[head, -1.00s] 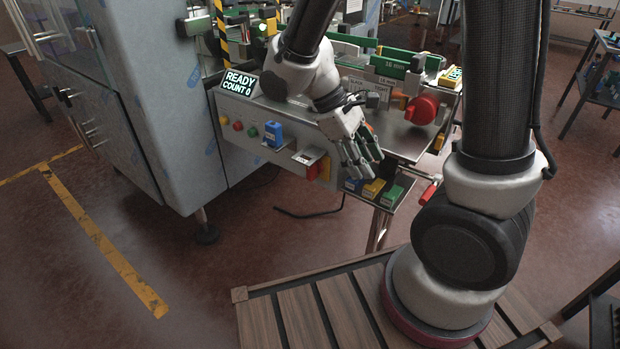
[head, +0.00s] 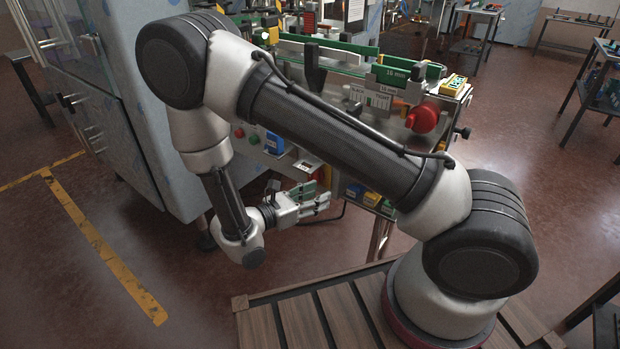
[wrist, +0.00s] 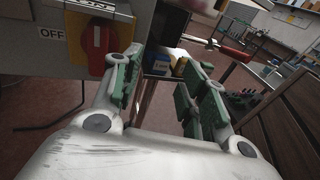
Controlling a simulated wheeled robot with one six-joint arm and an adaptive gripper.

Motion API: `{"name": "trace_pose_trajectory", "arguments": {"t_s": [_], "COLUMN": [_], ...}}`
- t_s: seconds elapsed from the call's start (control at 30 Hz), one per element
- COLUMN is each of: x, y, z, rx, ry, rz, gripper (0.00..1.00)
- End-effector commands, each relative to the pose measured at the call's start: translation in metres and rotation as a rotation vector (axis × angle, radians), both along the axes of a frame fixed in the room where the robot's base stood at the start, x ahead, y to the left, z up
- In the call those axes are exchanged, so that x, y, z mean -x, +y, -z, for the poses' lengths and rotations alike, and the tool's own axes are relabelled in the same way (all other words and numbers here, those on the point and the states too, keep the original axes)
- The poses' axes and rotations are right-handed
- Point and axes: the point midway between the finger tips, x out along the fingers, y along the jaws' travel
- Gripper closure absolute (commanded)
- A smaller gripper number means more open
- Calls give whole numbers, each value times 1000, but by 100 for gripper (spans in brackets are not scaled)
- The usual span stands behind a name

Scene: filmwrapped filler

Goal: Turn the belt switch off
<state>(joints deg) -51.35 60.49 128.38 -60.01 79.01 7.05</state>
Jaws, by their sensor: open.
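The belt switch (wrist: 97,48) shows in the wrist view as a red rotary knob on a yellow plate, at the upper left. Its handle stands about upright, and a white OFF label (wrist: 52,33) is to its left. In the head view my arm hides most or all of the switch. My gripper (head: 312,195) is open and empty in front of the machine's control panel. In the wrist view its green-padded fingers (wrist: 163,82) are spread apart. The left finger lies just right of and below the knob; whether it touches cannot be told.
A blue switch (head: 274,143) sits left on the same panel. A large red knob (head: 422,118) is on the machine's right side. Small coloured blocks (head: 371,199) lie on a low shelf near the gripper. Open floor (head: 200,290) lies in front.

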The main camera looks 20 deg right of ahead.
Motion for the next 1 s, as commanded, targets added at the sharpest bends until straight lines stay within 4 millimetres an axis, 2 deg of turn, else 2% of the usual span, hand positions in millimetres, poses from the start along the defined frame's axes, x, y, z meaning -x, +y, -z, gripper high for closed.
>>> {"name": "trace_pose_trajectory", "arguments": {"t_s": [0.03,0.13,0.27,0.7,1.0], "x": [-14,-35,-47,-85,-91], "y": [12,34,44,-8,-16], "z": [3,7,9,8,8], "rx": [33,76,96,96,94], "ry": [-15,-45,-62,-64,-64], "rz": [-80,-206,-273,-274,-276], "gripper": [57,57,57,57,57]}}
